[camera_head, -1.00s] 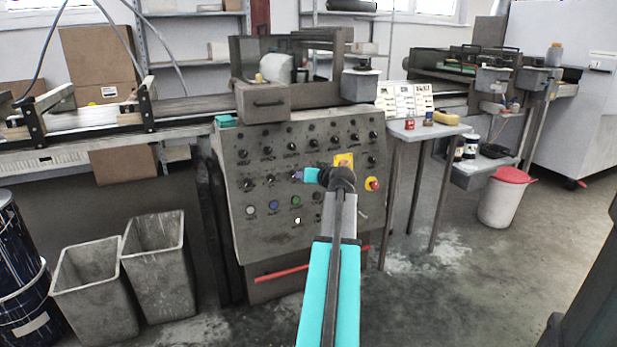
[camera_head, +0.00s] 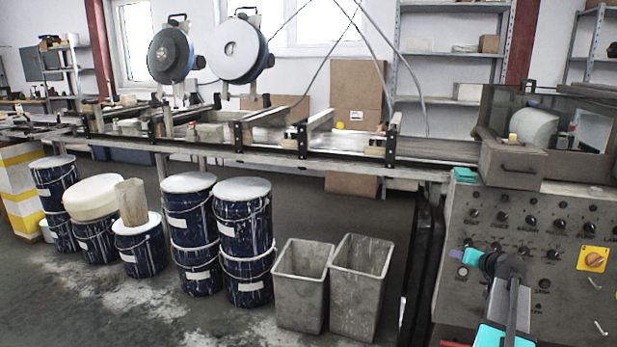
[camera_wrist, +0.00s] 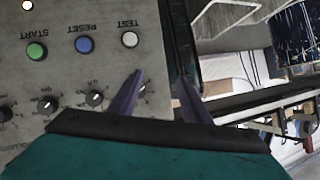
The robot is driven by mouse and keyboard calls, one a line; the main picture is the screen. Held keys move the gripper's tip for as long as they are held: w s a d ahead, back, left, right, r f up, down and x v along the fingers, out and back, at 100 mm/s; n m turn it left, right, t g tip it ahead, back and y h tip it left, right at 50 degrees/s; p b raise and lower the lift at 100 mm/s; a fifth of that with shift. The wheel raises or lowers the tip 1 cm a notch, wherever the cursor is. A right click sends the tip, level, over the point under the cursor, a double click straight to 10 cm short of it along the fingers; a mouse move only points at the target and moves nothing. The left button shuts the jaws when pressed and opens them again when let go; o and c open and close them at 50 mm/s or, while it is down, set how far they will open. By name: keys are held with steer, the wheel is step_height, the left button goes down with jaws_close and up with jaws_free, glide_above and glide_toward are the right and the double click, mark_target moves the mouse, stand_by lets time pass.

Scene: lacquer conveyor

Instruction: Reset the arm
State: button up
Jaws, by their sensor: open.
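My gripper (camera_head: 468,257) is in front of the left part of the grey control panel (camera_head: 560,291) in the head view. In the wrist view the two purple fingers (camera_wrist: 157,92) stand apart with nothing between them. The panel (camera_wrist: 62,72) appears upside down there, with its edge near the fingers. A green START button (camera_wrist: 36,51), a blue RESET button (camera_wrist: 84,45) and a white TEST button (camera_wrist: 130,39) show on it. I cannot tell whether a finger touches the panel.
Two grey bins (camera_head: 359,282) stand on the floor left of the panel. Several dark blue buckets (camera_head: 245,222) stand under the conveyor (camera_head: 425,151). A yellow knob plate (camera_head: 593,259) is on the panel. Open floor (camera_head: 110,300) lies at front left.

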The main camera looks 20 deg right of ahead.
steer(key=w+a+f+n+g+y+p, duration=0.1)
steer(key=w+a+f+y+p, duration=0.2)
steer(key=a, duration=0.5)
steer(key=w+a+f+n+p, duration=0.1)
steer(key=w+a+f+p, duration=0.15)
steer(key=a+f, duration=0.5)
steer(key=w+a+f+n+g+y+p, duration=0.1)
steer(key=w+a+f+y, duration=0.15)
steer(key=a, duration=0.75)
steer(key=s+a+f+n+g+y+p, duration=0.1)
steer(key=s+a+f+p, duration=0.15)
steer(key=a, duration=0.45)
steer(key=s+a+f+n+g+p, duration=0.1)
steer(key=a+f+g+p, duration=0.1)
steer(key=a+f, duration=0.35)
steer(key=s+a+f+n+g+y+p, duration=0.1)
steer(key=s+a+f+p, duration=0.1)
steer(key=a, duration=0.7)
steer(key=s+a+f+n+g+p, duration=0.1)
steer(key=s+a+f+g+p, duration=0.25)
steer(key=s+a, duration=0.5)
steer(key=s+a+f+n+g+p, duration=0.2)
steer(key=s+a+f+g, duration=0.3)
steer(key=s, duration=0.6)
steer(key=s+r+g+h, duration=0.1)
steer(key=s, duration=0.7)
steer(key=s+d+r+m+g+h+p, duration=0.1)
steer(key=s+h, duration=0.1)
steer(key=s, duration=0.7)
steer(key=shift+d, duration=0.25)
